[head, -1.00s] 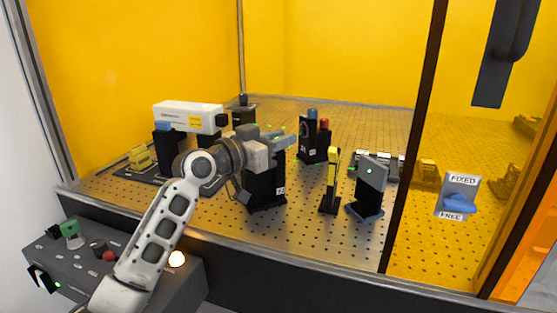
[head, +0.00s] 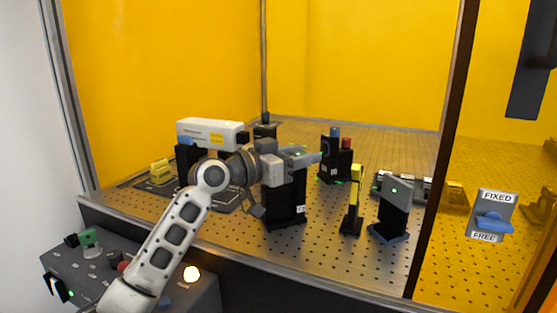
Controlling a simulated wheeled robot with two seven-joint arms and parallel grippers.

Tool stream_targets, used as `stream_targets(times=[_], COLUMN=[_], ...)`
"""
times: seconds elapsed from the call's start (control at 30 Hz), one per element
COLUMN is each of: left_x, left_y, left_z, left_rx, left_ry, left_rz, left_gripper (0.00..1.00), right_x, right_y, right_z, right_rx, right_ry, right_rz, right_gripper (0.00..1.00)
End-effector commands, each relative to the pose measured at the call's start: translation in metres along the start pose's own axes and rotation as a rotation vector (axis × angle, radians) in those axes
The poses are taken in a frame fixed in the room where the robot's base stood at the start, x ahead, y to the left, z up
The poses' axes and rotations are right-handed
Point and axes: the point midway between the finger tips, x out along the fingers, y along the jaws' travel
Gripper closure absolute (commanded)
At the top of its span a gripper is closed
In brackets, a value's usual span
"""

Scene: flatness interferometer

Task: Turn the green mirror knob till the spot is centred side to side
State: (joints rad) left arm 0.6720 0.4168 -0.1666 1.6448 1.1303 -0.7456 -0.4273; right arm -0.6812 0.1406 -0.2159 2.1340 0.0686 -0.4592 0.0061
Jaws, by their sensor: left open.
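My left gripper (head: 306,158) is open, reaching in from the left over the top of a black mount (head: 285,205) with a white label. A small bit of green (head: 299,150) shows at the fingers; it may be the green mirror knob, mostly hidden by the gripper. I cannot tell whether the fingers touch it. My right gripper is not in view.
Behind stands a black mount with a blue knob (head: 335,132) and a red knob (head: 346,143). A white laser box (head: 209,132) is at back left. A FIXED/FREE switch (head: 492,222) is at right, a control box (head: 206,292) in front.

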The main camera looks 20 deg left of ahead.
Motion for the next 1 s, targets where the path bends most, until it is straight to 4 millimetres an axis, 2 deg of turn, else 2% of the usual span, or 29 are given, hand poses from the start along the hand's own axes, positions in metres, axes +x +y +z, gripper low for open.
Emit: stream_targets(times=[0.17, 0.4, 0.6, 0.8, 1.0], left_x=[-0.028, -0.087, -0.129, -0.151, -0.156], left_y=[0.000, -0.001, 0.000, 0.000, 0.000], left_z=[0.003, 0.005, 0.004, 0.002, 0.000], left_rx=[0.005, 0.005, 0.004, 0.001, 0.000], left_ry=[-0.003, -0.005, -0.004, -0.003, -0.001], left_rz=[-0.001, -0.003, -0.001, 0.000, 0.001], left_gripper=[0.55, 0.55, 0.55, 0.55, 0.55], right_x=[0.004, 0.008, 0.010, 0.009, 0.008], right_y=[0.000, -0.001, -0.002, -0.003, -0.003], right_z=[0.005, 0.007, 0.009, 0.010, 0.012], right_rx=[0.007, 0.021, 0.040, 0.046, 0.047], right_ry=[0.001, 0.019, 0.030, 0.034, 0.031], right_rz=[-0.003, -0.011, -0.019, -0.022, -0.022], right_gripper=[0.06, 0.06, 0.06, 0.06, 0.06])
